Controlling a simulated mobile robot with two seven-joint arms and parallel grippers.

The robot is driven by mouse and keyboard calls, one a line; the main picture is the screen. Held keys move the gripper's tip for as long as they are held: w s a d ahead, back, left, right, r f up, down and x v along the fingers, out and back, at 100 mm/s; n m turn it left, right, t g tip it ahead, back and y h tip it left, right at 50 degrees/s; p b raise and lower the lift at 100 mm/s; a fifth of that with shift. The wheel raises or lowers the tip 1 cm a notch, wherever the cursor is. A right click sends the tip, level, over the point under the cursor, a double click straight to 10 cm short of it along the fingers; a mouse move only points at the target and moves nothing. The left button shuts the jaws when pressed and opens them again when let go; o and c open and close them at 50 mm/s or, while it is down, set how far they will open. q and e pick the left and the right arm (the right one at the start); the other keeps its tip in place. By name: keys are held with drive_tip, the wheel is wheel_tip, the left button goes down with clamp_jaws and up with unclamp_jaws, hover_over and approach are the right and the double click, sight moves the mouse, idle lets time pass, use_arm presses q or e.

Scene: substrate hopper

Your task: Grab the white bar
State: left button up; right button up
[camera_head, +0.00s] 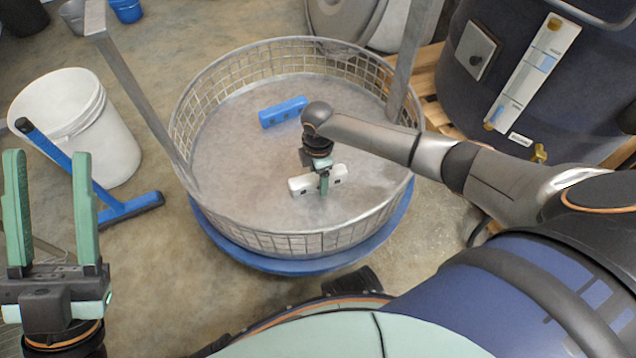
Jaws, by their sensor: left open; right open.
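The white bar (301,186) lies on the floor of a round wire-walled metal basket (230,130), toward its front right. My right gripper (324,184) reaches down into the basket from the right. Its green fingers are at the white bar and cover part of its middle; whether they touch it cannot be told. My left gripper (48,215) is at the left edge of the view, outside the basket, with its two green fingers pointing up, apart and empty.
A blue bar (283,112) lies farther back in the basket. The basket has upright metal posts and stands on a blue round base (285,264). A white bucket (75,125) and a blue squeegee (95,190) are at left. A dark tank (540,70) stands back right.

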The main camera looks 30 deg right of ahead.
clamp_jaws()
idle(0.7)
